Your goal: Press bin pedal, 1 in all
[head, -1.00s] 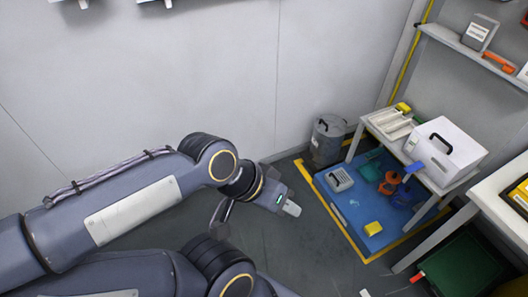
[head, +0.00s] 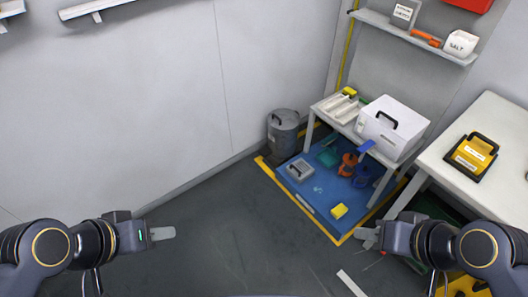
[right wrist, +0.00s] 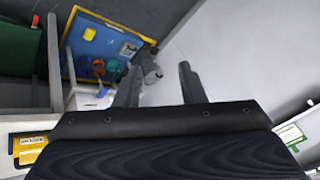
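The grey metal bin (head: 284,133), with a black handle on its lid, stands upright on the floor against the wall, left of the small white table. Its lid looks closed. I cannot make out its pedal. In the right wrist view the bin (right wrist: 151,72) shows small beyond the fingers. My left gripper (head: 163,234) is low at the left, far from the bin; its fingers are seen edge-on, so its opening is unclear. My right gripper (head: 367,238) is low at the right, apart from the bin. In the right wrist view its fingers are spread with nothing between them.
A blue mat (head: 318,205) with yellow edging lies right of the bin, holding several items, including a yellow block (head: 339,211). The small white table (head: 335,116) carries a white box (head: 393,128). A larger white table (head: 500,135) stands right. The grey floor before the bin is clear.

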